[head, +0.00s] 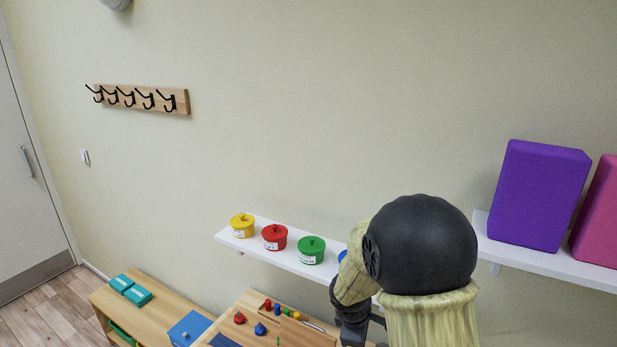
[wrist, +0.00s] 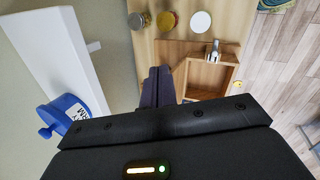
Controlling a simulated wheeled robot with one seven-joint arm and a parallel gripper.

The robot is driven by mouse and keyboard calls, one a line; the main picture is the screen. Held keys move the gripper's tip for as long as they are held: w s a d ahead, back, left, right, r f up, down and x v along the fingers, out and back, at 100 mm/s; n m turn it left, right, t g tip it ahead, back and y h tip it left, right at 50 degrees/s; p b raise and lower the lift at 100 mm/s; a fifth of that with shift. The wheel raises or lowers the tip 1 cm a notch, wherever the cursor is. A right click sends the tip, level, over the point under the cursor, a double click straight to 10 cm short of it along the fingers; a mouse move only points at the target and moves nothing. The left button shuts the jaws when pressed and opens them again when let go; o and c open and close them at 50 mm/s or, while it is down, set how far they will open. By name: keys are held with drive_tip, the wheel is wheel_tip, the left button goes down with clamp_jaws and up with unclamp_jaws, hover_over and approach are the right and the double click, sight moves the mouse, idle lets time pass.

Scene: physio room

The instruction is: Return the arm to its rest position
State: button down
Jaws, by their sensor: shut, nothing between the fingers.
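My gripper (wrist: 158,72) shows in the wrist view with its two dark fingers together and nothing between them. It points out over a wooden surface (wrist: 145,45), apart from the things there. In the head view, my arm fills the lower right with a large black joint and pale links. The dark wrist part hangs beside the wall shelf (head: 223,237), and the fingertips cannot be made out there. A blue pot (wrist: 66,113) sits on the shelf to the left of my gripper in the wrist view. My arm partly hides it in the head view.
Yellow (head: 242,225), red (head: 274,237) and green (head: 311,250) pots stand on the shelf. A purple block (head: 538,195) and a pink block (head: 600,215) stand on the right shelf. Below are a wooden table with small pieces and an open wooden box (wrist: 208,75).

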drive_tip(key=s+d+m+y+b, duration=0.1)
drive_tip(key=s+m+b, duration=0.1)
drive_tip(key=s+m, duration=0.5)
drive_tip(key=s+d+f+m+y+b, duration=0.1)
drive_tip(key=s+d+m+b, duration=0.1)
drive_tip(key=s+m, duration=0.5)
drive_tip(key=shift+s+f+g+b, duration=0.15)
drive_tip(key=shift+s+g+b, duration=0.15)
drive_tip(key=shift+s+b, duration=0.45)
drive_tip(key=shift+d, duration=0.15)
drive_tip(key=shift+s, duration=0.2)
